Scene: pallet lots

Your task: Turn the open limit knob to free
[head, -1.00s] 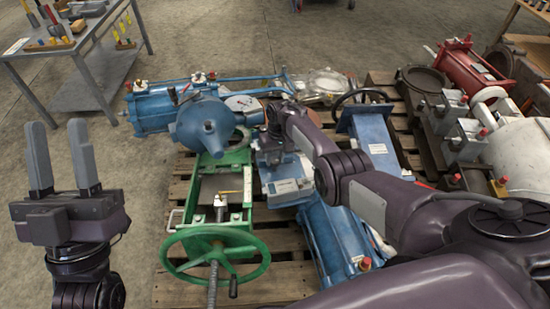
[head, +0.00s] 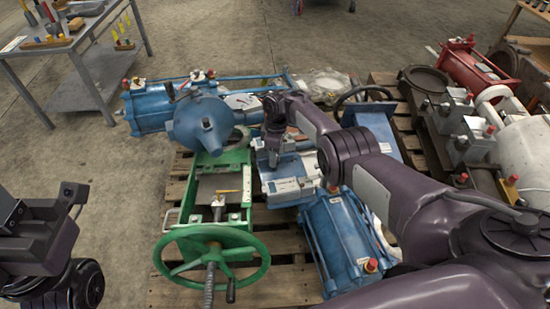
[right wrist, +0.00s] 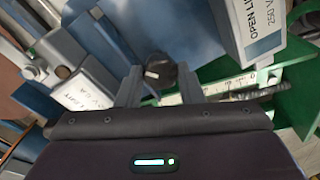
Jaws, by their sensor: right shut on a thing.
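My right gripper (head: 273,160) reaches down over a blue actuator with pale boxes on the pallet. In the right wrist view its two fingers (right wrist: 158,82) are on either side of a dark round knob (right wrist: 158,70) with a white mark, and they are shut on it. A pale box with the words "OPEN LIMIT" (right wrist: 262,22) is at the upper right of that view. A second labelled box (right wrist: 85,92) is at the left. The knob is hidden in the head view. My left gripper (head: 42,200) is open and empty at the left edge, partly cut off.
A green frame with a green handwheel (head: 215,250) stands left of my right gripper. Blue actuators (head: 340,235) lie on the wooden pallet (head: 285,285). Red and grey valves (head: 475,75) fill the pallet at right. A tool table (head: 65,45) stands at the back left.

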